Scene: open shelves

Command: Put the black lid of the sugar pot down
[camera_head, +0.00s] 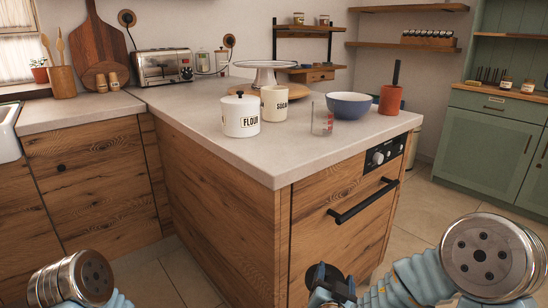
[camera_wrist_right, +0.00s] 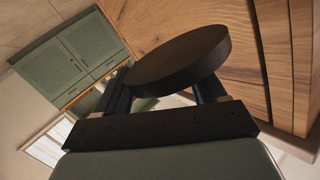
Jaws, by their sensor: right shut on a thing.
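The black lid (camera_wrist_right: 182,62) is a thick dark disc in the right wrist view, gripped between the fingers of my right gripper (camera_wrist_right: 170,92) and tilted in that picture. In the head view my right gripper (camera_head: 333,280) is low at the bottom, in front of the counter's drawer front and below the counter top.
A white flour pot (camera_head: 240,118) with its lid on stands beside the sugar pot. A glass measuring cup (camera_head: 322,121), blue bowl (camera_head: 349,108) and red pot (camera_head: 391,99) stand to the right. The counter (camera_head: 270,160) is clear at its front. A black handle (camera_head: 362,202) juts from the drawer front.

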